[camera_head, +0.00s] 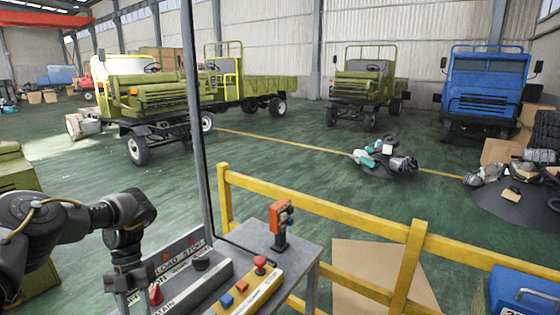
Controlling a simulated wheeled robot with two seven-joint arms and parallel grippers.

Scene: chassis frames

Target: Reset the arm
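My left arm (60,225) comes in from the left edge, bends at a dark elbow and hangs down. My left gripper (132,284) points downward at the left end of the control console (200,275). It is close to a red switch (156,295) on the console, and I cannot tell whether they touch. Its fingertips are small and partly lost against the dark panel, so I cannot tell their opening. No held object is visible. My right arm and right gripper are not in view.
The console carries a black knob (201,263), a red button (260,261) and an orange handheld controller (281,219). A grey post (196,110) rises behind it. A yellow railing (320,207) runs to the right. A blue box (522,292) is at lower right. Trucks (365,85) stand beyond open green floor.

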